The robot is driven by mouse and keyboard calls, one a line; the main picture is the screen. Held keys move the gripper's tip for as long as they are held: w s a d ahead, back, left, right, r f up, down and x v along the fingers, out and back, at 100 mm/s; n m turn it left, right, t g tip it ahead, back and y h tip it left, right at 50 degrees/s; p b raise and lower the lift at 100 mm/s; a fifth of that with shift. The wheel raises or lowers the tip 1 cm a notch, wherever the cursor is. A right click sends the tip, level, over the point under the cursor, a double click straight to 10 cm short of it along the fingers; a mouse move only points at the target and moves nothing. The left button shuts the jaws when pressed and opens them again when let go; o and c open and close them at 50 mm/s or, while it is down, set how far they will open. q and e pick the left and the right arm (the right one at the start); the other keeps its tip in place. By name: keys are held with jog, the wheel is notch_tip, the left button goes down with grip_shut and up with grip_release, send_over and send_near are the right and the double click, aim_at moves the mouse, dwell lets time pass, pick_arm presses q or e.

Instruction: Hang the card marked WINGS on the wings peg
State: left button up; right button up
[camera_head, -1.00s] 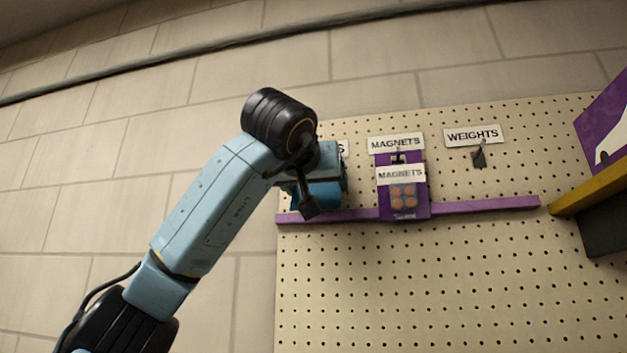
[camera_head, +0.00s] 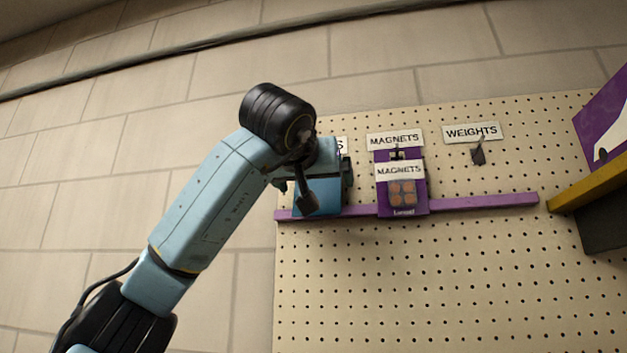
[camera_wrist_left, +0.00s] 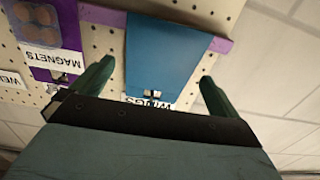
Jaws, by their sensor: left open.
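The blue card (camera_head: 318,203) is against the pegboard, partly hidden behind my left gripper (camera_head: 315,178) in the head view. In the left wrist view, which is upside down, the blue card (camera_wrist_left: 165,55) lies between the two spread green fingers of my left gripper (camera_wrist_left: 156,86). The fingers look apart from its sides. A small metal peg (camera_wrist_left: 152,93) shows at the card's top edge, seemingly through its slot. Beside it is a white WINGS label (camera_wrist_left: 148,103), partly covered by the gripper body. My right gripper is not in view.
The purple MAGNETS card (camera_head: 402,185) hangs right of the blue card, close to my gripper. An empty WEIGHTS peg (camera_head: 478,152) is farther right. A purple rail (camera_head: 485,204) crosses the pegboard (camera_head: 430,290). A yellow edge (camera_head: 590,185) juts in at the right.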

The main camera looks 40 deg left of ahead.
pick_arm(q)
jog(key=b+v, duration=0.3)
jog(key=v, duration=1)
jog(key=shift+s, duration=0.2)
